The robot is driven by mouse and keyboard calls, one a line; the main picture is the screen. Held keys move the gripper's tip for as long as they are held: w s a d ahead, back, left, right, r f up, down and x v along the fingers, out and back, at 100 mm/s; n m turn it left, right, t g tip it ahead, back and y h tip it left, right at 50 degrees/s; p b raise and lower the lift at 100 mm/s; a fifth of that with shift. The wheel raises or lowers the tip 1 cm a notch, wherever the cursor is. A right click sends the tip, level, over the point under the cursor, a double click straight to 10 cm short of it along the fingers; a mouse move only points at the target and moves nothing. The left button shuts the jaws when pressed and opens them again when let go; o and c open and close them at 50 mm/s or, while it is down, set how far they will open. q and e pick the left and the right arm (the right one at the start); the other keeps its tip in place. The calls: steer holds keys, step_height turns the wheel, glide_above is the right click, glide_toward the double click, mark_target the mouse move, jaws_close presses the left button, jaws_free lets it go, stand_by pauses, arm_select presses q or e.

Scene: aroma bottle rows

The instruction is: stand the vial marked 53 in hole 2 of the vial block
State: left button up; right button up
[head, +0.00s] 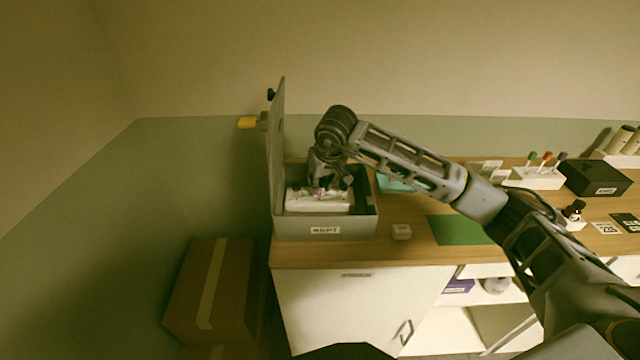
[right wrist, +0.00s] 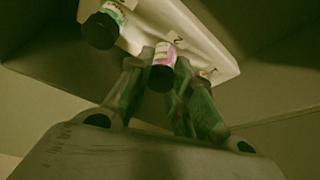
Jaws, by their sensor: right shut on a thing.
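The white vial block (head: 318,206) sits inside an open grey box (head: 325,228) at the left end of the counter. My right gripper (head: 328,183) reaches down into the box over the block. In the right wrist view my right gripper (right wrist: 164,82) is shut on a black-capped vial with a pink and white label (right wrist: 164,54). This vial is at the block, next to a printed 2; its number is not readable and its lower end is hidden. A black-capped vial with a green label (right wrist: 104,22) stands to its left in that view. My left gripper is not in view.
The box's raised lid (head: 276,150) stands upright at its left. Further right are a white rack of colored-top tubes (head: 537,178) and a black box (head: 594,179).

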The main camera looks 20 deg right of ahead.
steer(key=shift+f, duration=0.5)
steer(key=shift+f, duration=0.15)
steer(key=o, duration=0.8)
